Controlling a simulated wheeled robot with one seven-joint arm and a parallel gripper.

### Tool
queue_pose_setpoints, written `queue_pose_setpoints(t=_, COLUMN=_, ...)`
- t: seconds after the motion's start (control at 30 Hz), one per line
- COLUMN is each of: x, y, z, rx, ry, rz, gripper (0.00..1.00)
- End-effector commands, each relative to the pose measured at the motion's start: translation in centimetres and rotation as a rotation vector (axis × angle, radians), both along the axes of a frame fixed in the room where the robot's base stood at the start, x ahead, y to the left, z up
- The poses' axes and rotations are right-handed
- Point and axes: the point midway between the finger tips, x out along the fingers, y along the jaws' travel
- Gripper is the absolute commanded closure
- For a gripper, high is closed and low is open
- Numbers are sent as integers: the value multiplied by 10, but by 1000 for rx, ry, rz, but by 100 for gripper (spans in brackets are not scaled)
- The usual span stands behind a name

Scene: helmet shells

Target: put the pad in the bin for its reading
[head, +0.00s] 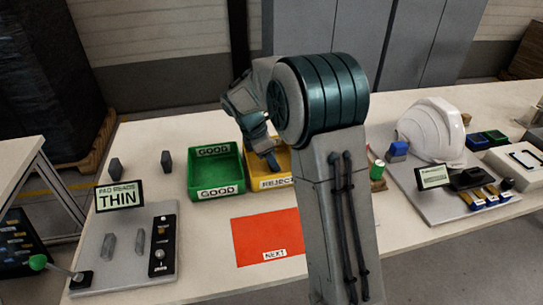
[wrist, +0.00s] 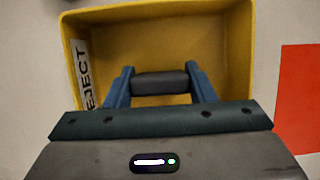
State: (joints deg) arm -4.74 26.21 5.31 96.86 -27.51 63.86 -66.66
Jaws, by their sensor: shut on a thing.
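My gripper (wrist: 160,88) is over the yellow bin marked REJECT (wrist: 85,30), with its blue fingers shut on a dark grey pad (wrist: 160,82). The bin's inside shows around and beyond the pad; I cannot tell how far above the floor the pad is. In the head view the yellow bin (head: 284,165) is partly hidden by my arm, and the pad is hidden. The green bin marked GOOD (head: 215,192) stands to its left and looks empty. A display (head: 118,196) on the grey fixture at the left reads THIN.
Two dark pads (head: 115,168) stand on the table behind the display. A red mat marked NEXT (head: 262,238) lies in front of the bins. A white helmet (head: 432,130) and a second station are at the right.

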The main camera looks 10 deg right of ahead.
Motion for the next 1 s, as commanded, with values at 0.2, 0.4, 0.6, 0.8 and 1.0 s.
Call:
queue_pose_setpoints(t=0.2, x=0, y=0, z=-5, rx=0, ry=0, rz=0, gripper=75)
queue_pose_setpoints(t=0.4, x=0, y=0, z=-6, rx=0, ry=0, rz=0, gripper=25)
queue_pose_setpoints(t=0.6, x=0, y=0, z=-6, rx=0, ry=0, rz=0, gripper=25)
queue_pose_setpoints(t=0.8, x=1, y=5, z=7, rx=0, ry=-4, rz=2, gripper=25)
queue_pose_setpoints(t=1.0, x=1, y=21, z=47, rx=1, ry=-4, rz=3, gripper=25)
